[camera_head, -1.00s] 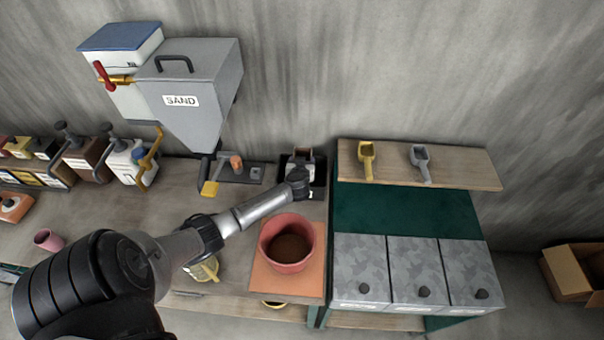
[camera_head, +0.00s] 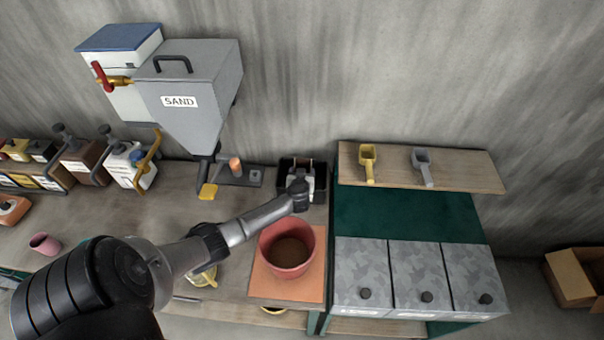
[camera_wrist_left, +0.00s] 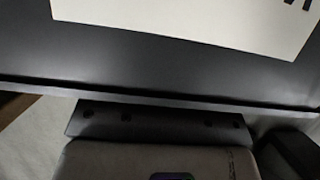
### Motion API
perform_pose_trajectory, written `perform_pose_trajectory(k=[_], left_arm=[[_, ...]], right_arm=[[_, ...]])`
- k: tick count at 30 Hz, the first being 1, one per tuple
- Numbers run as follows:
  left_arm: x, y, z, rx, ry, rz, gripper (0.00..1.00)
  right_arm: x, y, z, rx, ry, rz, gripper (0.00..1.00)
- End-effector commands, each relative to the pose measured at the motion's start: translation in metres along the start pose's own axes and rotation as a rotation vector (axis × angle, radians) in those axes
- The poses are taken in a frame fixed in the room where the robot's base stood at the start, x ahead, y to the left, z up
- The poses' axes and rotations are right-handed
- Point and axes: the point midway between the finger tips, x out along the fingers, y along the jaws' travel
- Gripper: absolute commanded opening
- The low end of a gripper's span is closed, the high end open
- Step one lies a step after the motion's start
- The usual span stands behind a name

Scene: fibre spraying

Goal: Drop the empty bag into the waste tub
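A small black open tub (camera_head: 285,166) stands on the bench against the wall, right of the sand hopper; I take it for the waste tub. My left gripper (camera_head: 299,170) is over it, seen small and partly hidden by my own wrist. In the left wrist view a dark panel with a white label (camera_wrist_left: 200,18) fills the upper part, with its lettering cut off. I cannot make out the empty bag in either view. Whether the left fingers are open or shut does not show. My right gripper is not in view.
A red pot (camera_head: 268,243) with brown contents stands on an orange board (camera_head: 312,291), close below my left forearm. The sand hopper (camera_head: 190,95) rises to the left. A shelf (camera_head: 460,172) with two scoops and several grey bins (camera_head: 360,262) are to the right.

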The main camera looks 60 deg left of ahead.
Motion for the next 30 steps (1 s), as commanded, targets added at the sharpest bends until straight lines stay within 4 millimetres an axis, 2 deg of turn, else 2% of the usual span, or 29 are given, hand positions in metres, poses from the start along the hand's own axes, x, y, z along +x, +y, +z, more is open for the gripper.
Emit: perform_pose_trajectory(k=[1,6,16,30], left_arm=[[0.000,0.000,0.000,0.000,0.000,0.000,0.76],[0.000,0.000,0.000,0.000,0.000,0.000,0.92],[-0.003,0.000,-0.003,-0.002,-0.001,0.001,0.93],[-0.064,0.000,-0.003,-0.002,-0.001,0.001,0.93]], right_arm=[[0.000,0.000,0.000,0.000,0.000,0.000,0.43],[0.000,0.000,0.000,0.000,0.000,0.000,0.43],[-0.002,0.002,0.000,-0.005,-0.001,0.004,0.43],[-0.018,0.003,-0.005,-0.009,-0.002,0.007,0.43]])
